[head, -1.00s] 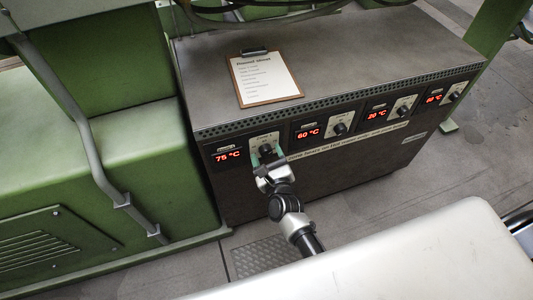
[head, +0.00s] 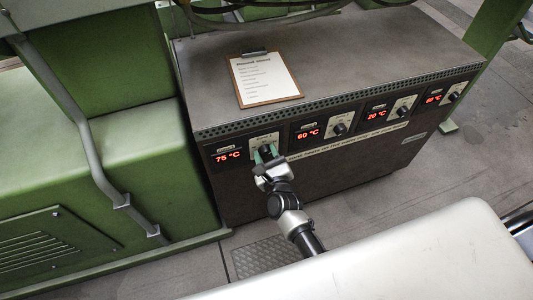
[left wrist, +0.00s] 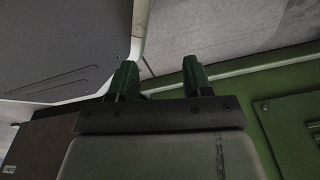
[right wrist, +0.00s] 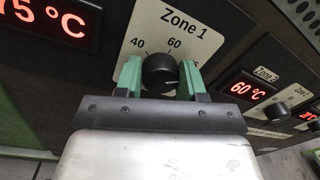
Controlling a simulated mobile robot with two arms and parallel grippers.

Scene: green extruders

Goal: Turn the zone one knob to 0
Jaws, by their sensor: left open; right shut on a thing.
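The zone one knob (right wrist: 160,72) is black and round on a pale plate printed "Zone 1", with 40 and 60 marks visible in the right wrist view. My right gripper (right wrist: 160,78) has its green fingers on both sides of the knob and is shut on it. In the head view the knob (head: 265,150) is partly hidden by my right gripper (head: 268,156). The zone one display (head: 228,155) reads 75 °C. My left gripper (left wrist: 159,78) is open and empty, away from the panel; it is not in the head view.
Other zone knobs, such as the zone two knob (head: 340,129), sit to the right beside red displays. A clipboard (head: 264,78) lies on top of the grey cabinet (head: 345,55). A green machine (head: 110,150) stands close on the left.

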